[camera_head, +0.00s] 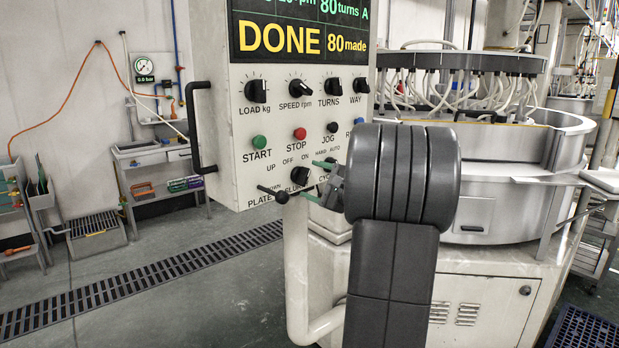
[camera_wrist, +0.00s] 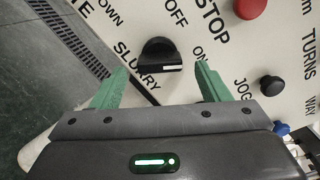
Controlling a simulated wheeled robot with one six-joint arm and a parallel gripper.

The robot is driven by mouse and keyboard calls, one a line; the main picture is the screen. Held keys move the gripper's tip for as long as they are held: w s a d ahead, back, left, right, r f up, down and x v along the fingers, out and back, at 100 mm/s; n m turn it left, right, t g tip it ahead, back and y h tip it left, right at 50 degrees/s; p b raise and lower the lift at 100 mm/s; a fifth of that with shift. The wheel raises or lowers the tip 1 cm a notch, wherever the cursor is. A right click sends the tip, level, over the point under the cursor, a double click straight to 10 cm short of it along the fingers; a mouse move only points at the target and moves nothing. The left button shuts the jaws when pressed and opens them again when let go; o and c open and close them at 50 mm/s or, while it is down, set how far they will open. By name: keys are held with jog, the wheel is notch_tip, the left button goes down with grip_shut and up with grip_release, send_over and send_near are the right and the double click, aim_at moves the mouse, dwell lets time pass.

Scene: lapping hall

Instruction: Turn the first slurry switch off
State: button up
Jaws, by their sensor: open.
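The slurry switch (camera_wrist: 158,52) is a black rotary knob with a raised grip bar on the white panel, above the word SLURRY. In the wrist view, the white mark on its bar is at the right end, on the side of the word ON; OFF is printed above. It is partly hidden in the head view (camera_head: 299,177). My gripper (camera_wrist: 160,88) is open, its two green fingers apart to the left and right of the knob and a little below it in the wrist view. No contact shows. In the head view my gripper (camera_head: 317,182) is by the panel's lower edge.
The control panel (camera_head: 222,130) also carries a green START button (camera_head: 259,142), a red STOP button (camera_head: 300,133), a black JOG button (camera_head: 332,127) and several dials above. A black handle (camera_head: 196,125) sticks out at its left edge. The display reads DONE, 80 made.

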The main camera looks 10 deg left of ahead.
aim_at(302, 176)
jog(key=shift+x, duration=1.1)
jog(key=c, duration=1)
